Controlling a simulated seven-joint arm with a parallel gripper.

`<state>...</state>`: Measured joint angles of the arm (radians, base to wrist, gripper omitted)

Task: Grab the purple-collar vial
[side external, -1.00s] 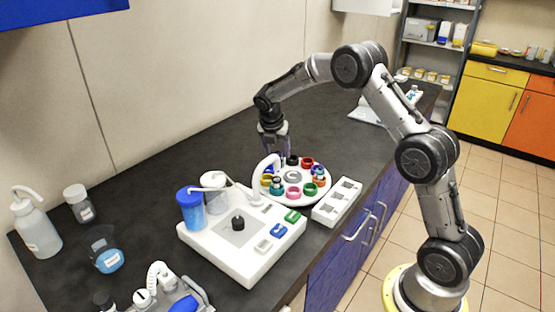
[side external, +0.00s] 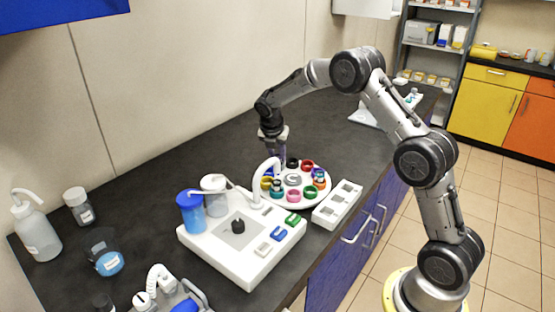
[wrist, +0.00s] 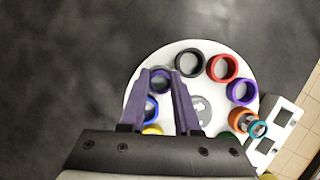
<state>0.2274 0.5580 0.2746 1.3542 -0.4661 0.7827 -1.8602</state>
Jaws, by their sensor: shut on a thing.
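A round white carousel (side external: 316,201) carries a ring of coloured collars. In the wrist view my gripper (wrist: 161,74) has its two purple fingers on either side of a round vial (wrist: 160,82) with a dark, bluish-purple collar, at the carousel's left. It is shut on this vial; the fingers partly hide it, so its exact shade is hard to tell. A separate purple ring (wrist: 242,92) lies on the carousel's right side, apart from the fingers. In the side view my gripper (side external: 277,158) reaches down at the carousel's far left edge, and its tips are partly hidden.
Black (wrist: 188,62), red (wrist: 222,68) and blue (wrist: 151,108) collars stand close around the fingers. A teal-topped vial (wrist: 259,129) stands at the carousel's right. A white device (side external: 245,262) with an arched tube and a white block (side external: 338,203) stand close by.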

